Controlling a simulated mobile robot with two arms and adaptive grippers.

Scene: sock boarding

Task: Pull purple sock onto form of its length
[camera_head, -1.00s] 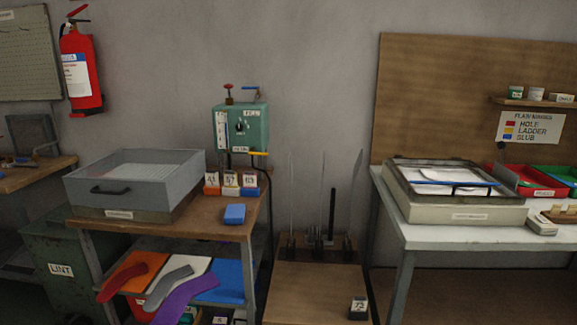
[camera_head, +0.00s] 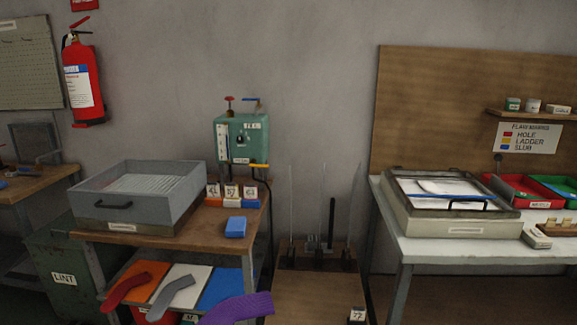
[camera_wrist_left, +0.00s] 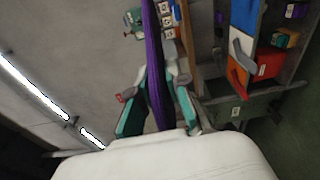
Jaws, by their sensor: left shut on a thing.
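The purple sock (camera_head: 237,309) hangs in the air at the bottom of the head view, in front of the lower shelf. In the left wrist view it shows as a long purple strip (camera_wrist_left: 153,60) running between the fingers of my left gripper (camera_wrist_left: 160,90), which is shut on it. The left gripper does not show in the head view. Thin upright forms (camera_head: 332,222) stand on a low wooden stand (camera_head: 318,290) right of the shelf bench; they appear nearly edge-on, so their lengths are hard to compare. My right gripper is in neither view.
A red sock (camera_head: 124,288) and a grey sock (camera_head: 171,293) lie on the lower shelf. A grey tray (camera_head: 130,200), a green box (camera_head: 241,138), numbered blocks (camera_head: 232,200) and a blue block (camera_head: 235,227) are on or above the bench. A white table (camera_head: 440,235) stands right.

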